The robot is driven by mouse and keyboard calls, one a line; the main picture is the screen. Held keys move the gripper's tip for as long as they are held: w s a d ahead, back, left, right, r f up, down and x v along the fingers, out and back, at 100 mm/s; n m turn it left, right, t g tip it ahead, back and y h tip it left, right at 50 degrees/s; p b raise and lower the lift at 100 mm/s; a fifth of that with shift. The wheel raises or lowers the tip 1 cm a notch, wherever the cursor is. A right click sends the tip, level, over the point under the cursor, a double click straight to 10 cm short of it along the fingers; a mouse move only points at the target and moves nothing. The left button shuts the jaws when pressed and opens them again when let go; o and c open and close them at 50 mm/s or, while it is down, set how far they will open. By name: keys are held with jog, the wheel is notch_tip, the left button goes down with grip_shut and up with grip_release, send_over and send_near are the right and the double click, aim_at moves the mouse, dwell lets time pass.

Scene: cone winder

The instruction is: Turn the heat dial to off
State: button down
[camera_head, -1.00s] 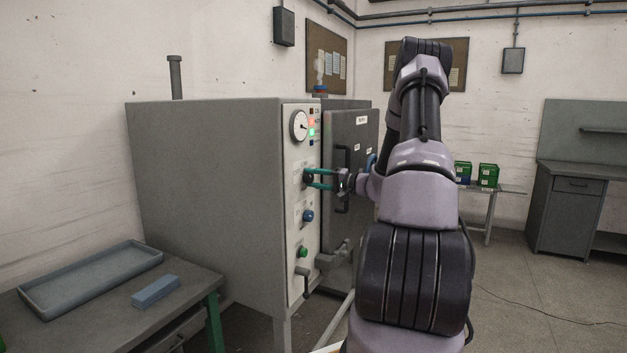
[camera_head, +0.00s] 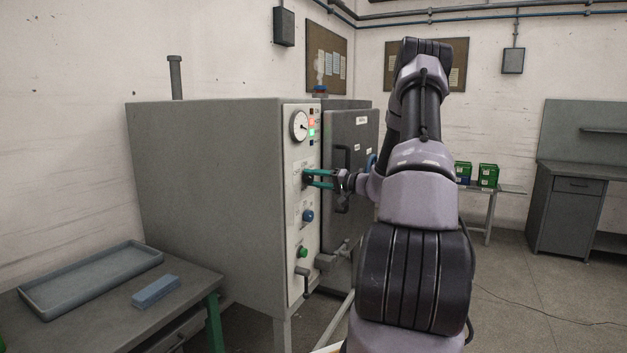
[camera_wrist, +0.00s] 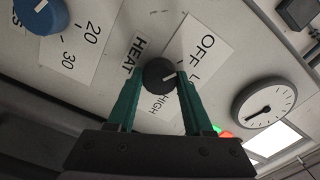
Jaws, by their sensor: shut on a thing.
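The heat dial is a small black knob (camera_wrist: 160,75) on the machine's pale panel, beside a "HEAT" label in the wrist view. A plate around it reads "OFF", "L" and "HIGH". The white mark on the knob points right in that view, toward the part of the plate near the "L", not straight at "OFF". My gripper (camera_wrist: 155,88) has its two green fingers shut on the knob, one on each side. In the head view my gripper (camera_head: 310,178) reaches the panel from the right; the knob is mostly hidden there.
A blue knob (camera_head: 308,216) and a green button (camera_head: 303,252) sit below on the panel. A round gauge (camera_head: 299,126) and lit lamps are above. The dark door (camera_head: 350,130) with its handle stands close to my arm on the right. A side table (camera_head: 190,300) stands at left.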

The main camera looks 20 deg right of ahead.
jog(key=shift+c, duration=1.5)
grip_release()
jog(key=v, duration=1.1)
